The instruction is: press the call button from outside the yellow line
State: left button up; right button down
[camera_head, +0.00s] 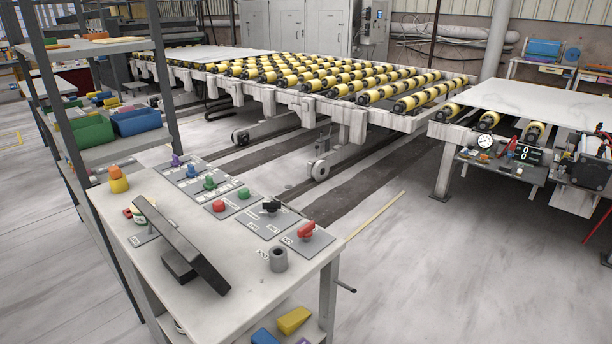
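A grey console table (225,320) stands in the foreground left of centre, with several coloured controls on grey plates. A red round button (219,205) and a green one (243,193) sit side by side. A yellow and orange piece (118,180) stands at the left edge. I cannot tell which is the call button. A yellow line (376,215) runs on the floor right of the console. Neither gripper is in view.
A dark tilted panel (180,245) and a grey cup-like cylinder (278,259) stand on the console. Shelves with green (90,130) and blue bins (136,121) are at left. A roller conveyor (350,115) spans the back. A slab-topped table (545,103) is at right. The floor at lower right is clear.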

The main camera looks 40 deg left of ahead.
aim_at(244, 194)
jog(key=u, duration=1.55)
